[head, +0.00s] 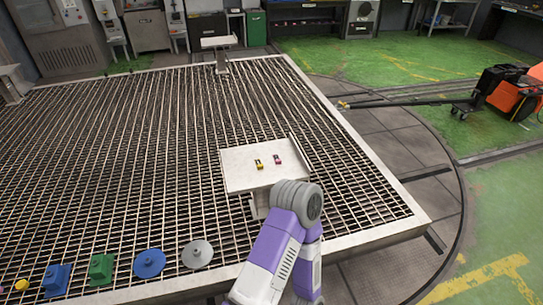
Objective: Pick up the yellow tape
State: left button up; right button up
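A small yellow item (259,164), which looks like the yellow tape, lies on a pale square table (242,181) that stands over the floor grating. It has a dark part, but it is too small to make out in detail. A purple and white arm of mine rises from the bottom edge and ends in a grey joint just in front of the table's near right corner. No fingers show on it, and I cannot tell which arm it is. Neither gripper is in view.
A small pinkish-red item (277,160) lies just right of the yellow one. Blue, green and grey shapes (149,263) stand in a row at lower left. Another small pale table (219,41) is at the back. An orange machine (512,92) stands at right. Most of the grating is clear.

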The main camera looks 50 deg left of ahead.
aim_at(260, 166)
jog(key=u, duration=0.8)
jog(key=i, duration=0.9)
jog(key=u, duration=1.05)
